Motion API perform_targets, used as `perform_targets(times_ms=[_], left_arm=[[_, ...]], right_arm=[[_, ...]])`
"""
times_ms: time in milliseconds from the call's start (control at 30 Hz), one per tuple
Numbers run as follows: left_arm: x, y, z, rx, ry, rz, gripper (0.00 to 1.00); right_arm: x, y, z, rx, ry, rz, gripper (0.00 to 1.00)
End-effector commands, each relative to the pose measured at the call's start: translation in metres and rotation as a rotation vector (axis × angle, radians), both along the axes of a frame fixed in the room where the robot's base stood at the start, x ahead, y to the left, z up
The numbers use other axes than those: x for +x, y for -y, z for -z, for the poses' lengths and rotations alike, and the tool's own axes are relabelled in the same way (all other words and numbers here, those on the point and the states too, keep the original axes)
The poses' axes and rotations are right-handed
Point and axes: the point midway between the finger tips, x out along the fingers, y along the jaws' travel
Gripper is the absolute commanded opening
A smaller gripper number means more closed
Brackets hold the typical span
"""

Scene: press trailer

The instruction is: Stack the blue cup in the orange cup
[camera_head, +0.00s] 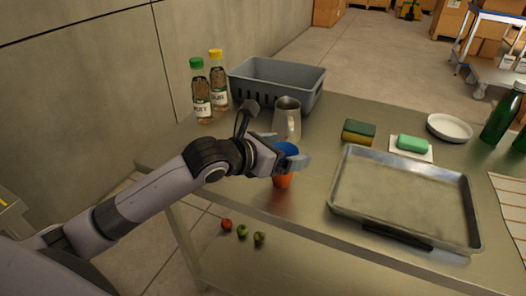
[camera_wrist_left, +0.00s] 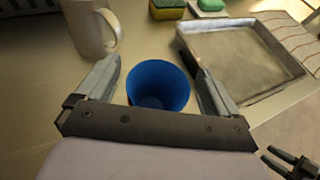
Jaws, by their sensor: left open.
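The blue cup (camera_head: 287,149) is upright above the orange cup (camera_head: 282,181), whose lower part shows under my gripper. The blue cup appears to sit in the orange one, but my fingers hide the join. In the left wrist view I look into the blue cup (camera_wrist_left: 158,85), which is empty; the orange cup is hidden there. My left gripper (camera_head: 290,160) is open, with its fingers on either side of the blue cup. Small gaps show beside the cup in the wrist view (camera_wrist_left: 155,68). A dark jaw-like part, possibly my right gripper (camera_wrist_left: 290,164), shows at the lower right corner there.
A metal tray (camera_head: 345,187) lies to the right. A grey crate (camera_head: 290,97), two bottles (camera_head: 201,91), a sponge (camera_head: 358,132) and green soap (camera_head: 411,143) are farther back. The table's front edge is close.

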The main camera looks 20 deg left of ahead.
Motion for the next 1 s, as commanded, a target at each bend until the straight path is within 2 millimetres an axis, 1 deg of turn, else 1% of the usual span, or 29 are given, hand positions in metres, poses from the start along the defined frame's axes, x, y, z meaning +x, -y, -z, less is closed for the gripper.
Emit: perform_targets(times_ms=[300, 600, 800, 1000], left_arm=[[-0.04, -0.023, -0.016, 0.006, 0.0, -0.001, 0.95], [-0.077, -0.04, -0.033, 0.006, -0.002, 0.0, 0.95], [-0.091, -0.048, -0.04, 0.003, -0.002, -0.001, 0.95], [-0.097, -0.051, -0.044, 0.001, -0.002, 0.0, 0.95]], right_arm=[[0.0, 0.0, 0.002, 0.0, 0.0, 0.0, 0.43], [0.0, 0.0, 0.005, 0.0, 0.0, 0.0, 0.43], [0.0, 0.0, 0.007, 0.0, 0.0, 0.0, 0.43], [0.0, 0.0, 0.007, 0.0, 0.0, 0.0, 0.43]])
